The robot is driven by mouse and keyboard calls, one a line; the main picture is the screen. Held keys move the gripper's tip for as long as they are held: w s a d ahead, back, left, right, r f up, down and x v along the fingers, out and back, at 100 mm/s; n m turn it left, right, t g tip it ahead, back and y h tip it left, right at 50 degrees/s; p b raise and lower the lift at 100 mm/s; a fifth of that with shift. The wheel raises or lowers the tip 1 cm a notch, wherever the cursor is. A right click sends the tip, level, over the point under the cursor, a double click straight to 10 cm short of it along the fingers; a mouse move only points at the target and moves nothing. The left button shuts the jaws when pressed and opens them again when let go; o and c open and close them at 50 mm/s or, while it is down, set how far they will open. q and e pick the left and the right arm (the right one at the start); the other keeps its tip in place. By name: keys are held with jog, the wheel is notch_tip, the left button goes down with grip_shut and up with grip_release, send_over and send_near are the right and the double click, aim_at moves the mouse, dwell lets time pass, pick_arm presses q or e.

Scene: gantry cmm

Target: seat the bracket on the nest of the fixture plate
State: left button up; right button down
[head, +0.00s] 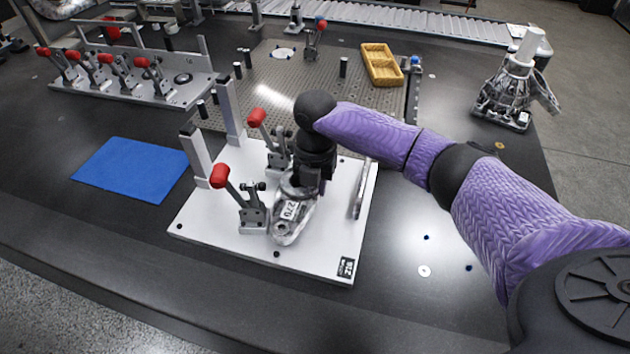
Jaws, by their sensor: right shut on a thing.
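The white fixture plate (215,225) lies on the dark table in the middle of the head view. It carries upright posts and toggle clamps with red handles (219,176). My right gripper (302,190) points down over the plate and is shut on the bracket (289,222), a silver metal part marked 270. The bracket is at the plate's middle, right beside the front toggle clamp. The gripper and bracket hide the nest, so I cannot tell whether the bracket touches it. My left gripper is not in view.
A blue mat (133,168) lies left of the plate. A second clamp fixture (128,92) stands at the back left. A yellow tray (381,64) rests on a perforated plate (270,60) behind. Another metal casting (508,92) stands at the back right.

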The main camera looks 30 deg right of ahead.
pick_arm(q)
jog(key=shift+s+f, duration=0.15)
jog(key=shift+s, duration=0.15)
pick_arm(e)
jog(key=shift+f, duration=0.3)
jog(key=c, duration=0.5)
grip_release()
jog(key=shift+s, duration=0.1)
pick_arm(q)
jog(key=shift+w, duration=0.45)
pick_arm(e)
notch_tip(320, 180, up, 10)
jog(key=p, duration=0.4)
jog(key=shift+f, duration=0.25)
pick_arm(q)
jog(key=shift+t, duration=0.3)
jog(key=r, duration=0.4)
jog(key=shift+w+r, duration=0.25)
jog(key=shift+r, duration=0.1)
pick_arm(e)
jog(key=shift+r, duration=0.25)
pick_arm(q)
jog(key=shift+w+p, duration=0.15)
jog(key=shift+p, duration=0.15)
pick_arm(e)
jog(key=shift+d, duration=0.1)
